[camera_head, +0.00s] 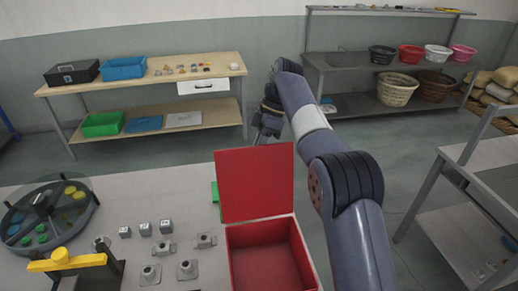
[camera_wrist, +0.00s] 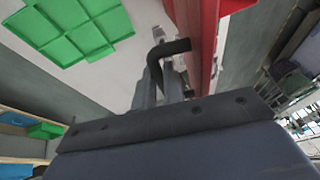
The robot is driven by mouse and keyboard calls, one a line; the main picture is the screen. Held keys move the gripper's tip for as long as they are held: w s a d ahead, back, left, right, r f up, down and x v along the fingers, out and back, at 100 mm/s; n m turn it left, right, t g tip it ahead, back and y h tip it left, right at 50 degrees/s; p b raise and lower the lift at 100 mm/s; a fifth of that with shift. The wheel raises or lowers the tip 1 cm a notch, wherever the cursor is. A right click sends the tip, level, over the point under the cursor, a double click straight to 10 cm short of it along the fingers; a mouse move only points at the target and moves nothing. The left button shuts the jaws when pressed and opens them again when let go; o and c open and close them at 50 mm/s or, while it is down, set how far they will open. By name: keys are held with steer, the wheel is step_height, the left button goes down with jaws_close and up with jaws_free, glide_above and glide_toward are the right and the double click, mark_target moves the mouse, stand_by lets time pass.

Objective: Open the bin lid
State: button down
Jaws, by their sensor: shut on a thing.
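The red bin (camera_head: 270,254) stands on the near table, its open top showing an empty-looking inside. Its red lid (camera_head: 255,183) stands about upright at the far edge of the bin. My gripper (camera_head: 260,136) is just behind the top of the lid, partly hidden by it. In the wrist view my gripper (camera_wrist: 166,84) is shut on a dark bent handle (camera_wrist: 168,47) beside the red bin's lid (camera_wrist: 196,30). The exact grip of the fingertips is partly hidden.
A green tray (camera_wrist: 75,28) lies beside the lid, mostly hidden behind it in the head view. Metal parts (camera_head: 164,247) and a round carousel (camera_head: 45,215) stand left of the bin. A shelf bench (camera_head: 150,78) stands behind across open floor.

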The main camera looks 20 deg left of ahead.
steer(key=shift+w+f, duration=0.3)
steer(key=shift+f, duration=0.05)
steer(key=c, duration=1.7)
jaws_free()
steer(key=shift+w+a+f, duration=0.25)
steer(key=shift+w+a, duration=0.05)
steer(key=shift+w, duration=0.1)
steer(key=shift+o, duration=1)
steer(key=shift+s+r, duration=0.2)
steer(key=shift+r, duration=0.15)
